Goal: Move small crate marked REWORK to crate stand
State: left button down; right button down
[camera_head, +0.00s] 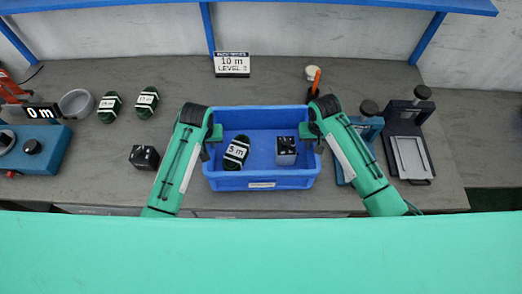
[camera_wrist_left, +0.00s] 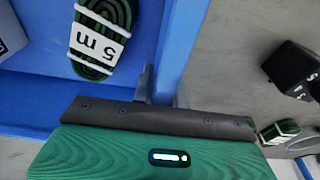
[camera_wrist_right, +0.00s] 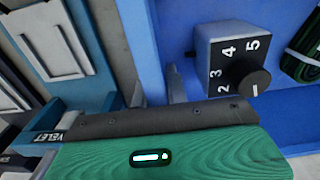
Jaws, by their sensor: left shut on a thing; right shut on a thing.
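A blue crate (camera_head: 262,179) with a small white label on its front wall is on the grey bench in the middle of the head view; the label is too small to read. My left gripper (camera_head: 213,133) is shut on its left wall, which shows in the left wrist view (camera_wrist_left: 172,50). My right gripper (camera_head: 307,130) is shut on its right wall, which shows in the right wrist view (camera_wrist_right: 148,50). Inside lie a dark green coil marked 5 m (camera_head: 236,152) and a grey box with a black dial (camera_head: 286,151). I cannot make out a crate stand.
Left on the bench are a black block (camera_head: 145,157), two green coils (camera_head: 146,102), a grey ring (camera_head: 76,103) and a blue device (camera_head: 35,149). A sign (camera_head: 232,65) stands behind the crate. Press-like fixtures (camera_head: 408,145) stand to the right, close to my right arm.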

pick_arm(q)
jog(key=shift+r, duration=0.15)
pick_arm(e)
jog(key=shift+r, duration=0.15)
